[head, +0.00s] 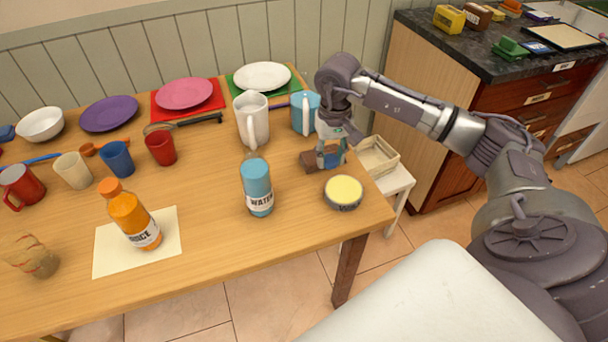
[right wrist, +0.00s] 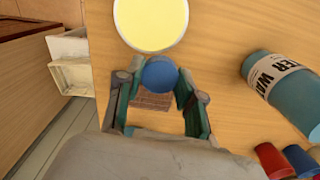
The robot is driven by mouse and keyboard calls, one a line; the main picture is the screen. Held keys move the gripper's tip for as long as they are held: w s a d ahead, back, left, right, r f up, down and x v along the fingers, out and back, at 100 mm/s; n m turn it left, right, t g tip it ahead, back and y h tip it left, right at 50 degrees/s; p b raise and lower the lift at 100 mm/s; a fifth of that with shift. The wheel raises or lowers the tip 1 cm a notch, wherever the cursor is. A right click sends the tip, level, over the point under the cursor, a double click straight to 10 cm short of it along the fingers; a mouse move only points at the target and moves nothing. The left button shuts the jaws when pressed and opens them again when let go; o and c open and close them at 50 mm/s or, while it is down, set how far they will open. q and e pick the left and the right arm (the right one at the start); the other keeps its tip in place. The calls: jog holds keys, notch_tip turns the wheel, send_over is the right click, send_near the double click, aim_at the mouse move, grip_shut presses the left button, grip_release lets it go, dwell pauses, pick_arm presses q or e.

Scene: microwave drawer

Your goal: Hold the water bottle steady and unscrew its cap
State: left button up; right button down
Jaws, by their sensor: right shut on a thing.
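The blue water bottle (head: 257,188) stands upright on the table, with a pale narrow neck and no blue cap visible on it. It also shows at the right of the right wrist view (right wrist: 290,95). My right gripper (head: 331,158) is to the right of the bottle, apart from it, low over the table. In the right wrist view its fingers (right wrist: 160,76) are shut on a small round blue thing that looks like the cap (right wrist: 160,72). My left gripper is in neither view, and nothing is seen holding the bottle.
A brown block (head: 310,162) lies under my right gripper. A yellow-topped round tin (head: 343,191) stands in front of it. A white pitcher (head: 251,118) and light blue mug (head: 304,112) stand behind. An orange juice bottle (head: 130,215) stands on paper at left. The front middle is clear.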

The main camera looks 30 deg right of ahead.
send_over(304, 183)
notch_tip(304, 183, down, 4)
jog(key=shift+r+p, duration=0.15)
jog(key=shift+p, duration=0.2)
notch_tip(304, 183, down, 4)
jog(key=shift+r+p, duration=0.1)
jog(key=shift+p, duration=0.25)
jog(key=shift+f, duration=0.3)
jog(key=c, duration=0.7)
grip_release()
jog(key=shift+r, duration=0.1)
